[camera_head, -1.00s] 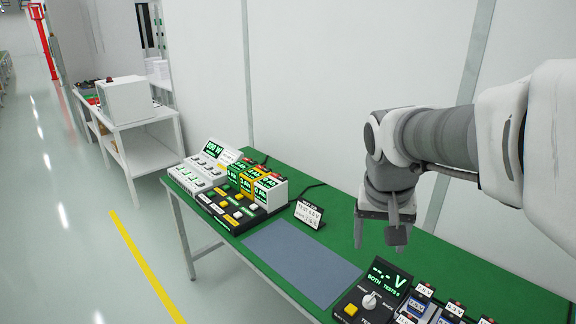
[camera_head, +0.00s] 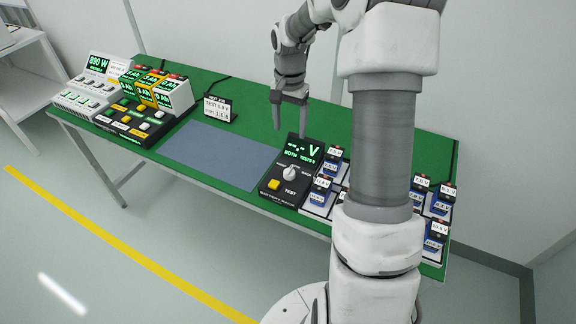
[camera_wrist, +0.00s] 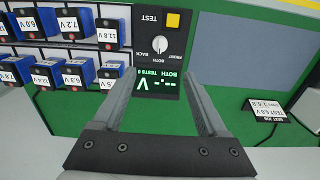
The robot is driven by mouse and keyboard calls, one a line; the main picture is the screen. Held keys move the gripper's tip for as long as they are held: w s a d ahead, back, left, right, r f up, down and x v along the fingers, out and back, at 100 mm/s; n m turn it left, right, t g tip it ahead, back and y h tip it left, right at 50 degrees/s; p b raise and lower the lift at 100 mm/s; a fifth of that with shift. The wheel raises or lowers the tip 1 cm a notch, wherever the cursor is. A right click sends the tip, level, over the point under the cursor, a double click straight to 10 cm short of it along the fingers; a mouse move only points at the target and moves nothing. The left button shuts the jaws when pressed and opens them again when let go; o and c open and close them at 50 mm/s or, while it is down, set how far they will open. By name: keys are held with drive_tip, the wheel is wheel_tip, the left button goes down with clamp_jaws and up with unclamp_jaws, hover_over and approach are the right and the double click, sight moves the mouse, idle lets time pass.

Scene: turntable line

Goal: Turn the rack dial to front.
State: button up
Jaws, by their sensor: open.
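The rack dial is a white knob (camera_head: 290,173) on a black tester box (camera_head: 268,195), with FRONT, BOTH and BACK labels around it. It also shows upside down in the wrist view as a white knob (camera_wrist: 159,45), its pointer mark too small to read surely. The lit green display (camera_head: 303,151) above it shows a dashed volt reading and "BOTH TESTS". My gripper (camera_head: 289,112) is open and empty, pointing down above the table behind the box. In the wrist view my gripper (camera_wrist: 161,85) has its fingers either side of the display, apart from the knob.
A yellow TEST button (camera_head: 273,184) is close to the knob. Racks of blue labelled batteries (camera_head: 320,193) stand right of the box. A grey-blue mat (camera_head: 215,155) lies bare to its left. A small sign (camera_head: 218,108) and battery chargers (camera_head: 125,115) stand farther left.

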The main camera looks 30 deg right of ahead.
sight(289, 169)
wheel_tip(289, 169, down, 16)
drive_tip(key=shift+f, duration=0.1)
idle(0.4)
clamp_jaws()
